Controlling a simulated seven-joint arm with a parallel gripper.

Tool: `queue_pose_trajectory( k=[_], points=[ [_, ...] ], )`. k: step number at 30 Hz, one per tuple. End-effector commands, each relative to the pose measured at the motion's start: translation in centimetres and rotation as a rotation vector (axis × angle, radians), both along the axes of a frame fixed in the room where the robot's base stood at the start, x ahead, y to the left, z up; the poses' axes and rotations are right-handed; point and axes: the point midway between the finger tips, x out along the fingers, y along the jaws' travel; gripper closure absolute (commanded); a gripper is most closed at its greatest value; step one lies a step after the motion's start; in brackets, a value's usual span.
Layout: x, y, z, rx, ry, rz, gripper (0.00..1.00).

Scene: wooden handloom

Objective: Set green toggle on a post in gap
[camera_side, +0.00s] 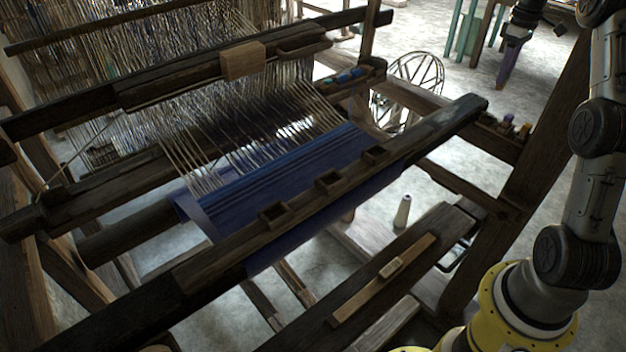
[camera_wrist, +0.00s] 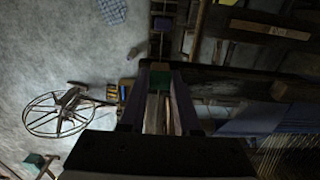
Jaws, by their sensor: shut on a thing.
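My gripper (camera_wrist: 160,72) is shut on the green toggle (camera_wrist: 160,66), a small dark green block between the two purplish fingertips in the wrist view. In the side view my gripper (camera_side: 506,80) hangs at the top right, fingers down, above and apart from the loom's right end. I cannot make out the toggle there. Several small coloured pieces (camera_side: 508,125), one purple and one yellowish, stand on the loom's right side rail below the gripper. I cannot tell posts or a gap among them.
A dark front beam (camera_side: 420,138) with small square blocks crosses the loom over blue cloth (camera_side: 285,175). A tray (camera_side: 352,78) holds blue pieces. A spoked wheel (camera_side: 418,78) stands behind. A bench (camera_side: 440,225) bears a pale wooden strip (camera_side: 380,283). A cone (camera_side: 402,211) stands behind the bench.

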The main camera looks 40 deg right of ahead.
Motion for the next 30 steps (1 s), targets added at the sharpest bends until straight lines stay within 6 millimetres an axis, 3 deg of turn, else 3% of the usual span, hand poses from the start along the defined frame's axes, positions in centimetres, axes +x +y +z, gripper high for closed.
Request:
queue_pose_trajectory(
  k=[13,21,26,30],
  points=[
    [0.0,0.0,0.0,0.0,0.0,-0.047,1.0],
    [-0.4,0.5,-0.1,0.001,0.001,-0.36,1.0],
    [1.7,3.2,0.3,0.0,-0.001,-0.512,1.0],
    [4.9,7.3,0.8,0.0,0.0,-0.595,1.0]
  ],
)
